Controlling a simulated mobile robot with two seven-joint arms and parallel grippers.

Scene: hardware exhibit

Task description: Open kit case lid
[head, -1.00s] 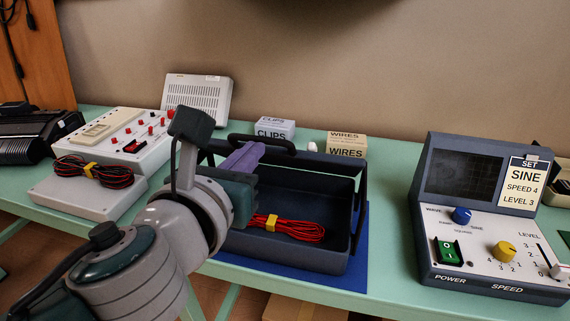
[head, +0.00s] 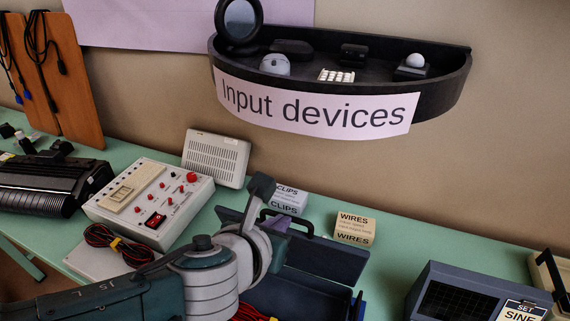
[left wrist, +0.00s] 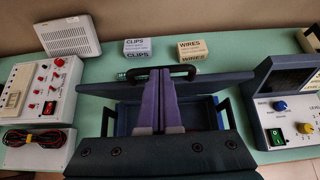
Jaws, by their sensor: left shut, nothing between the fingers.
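The kit case is a dark blue box with a black carry handle (head: 287,219). Its lid (head: 325,259) stands raised at the back, and the case's inside is open to view at the front, with a red wire bundle (head: 250,313) partly showing. In the left wrist view the lid (left wrist: 215,84) is a wide dark panel seen nearly edge-on behind my fingers. My left gripper (head: 280,222) has purple fingers, shut and empty, close to the handle and lid. It also shows in the left wrist view (left wrist: 160,76); I cannot tell whether it touches them. My right gripper is out of view.
Boxes of clips (head: 288,198) and wires (head: 354,229) stand behind the case on the green table (head: 400,245). A white control box (head: 150,200) is at left, a signal generator (head: 470,292) at right. A black shelf (head: 340,75) labelled "Input devices" hangs above.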

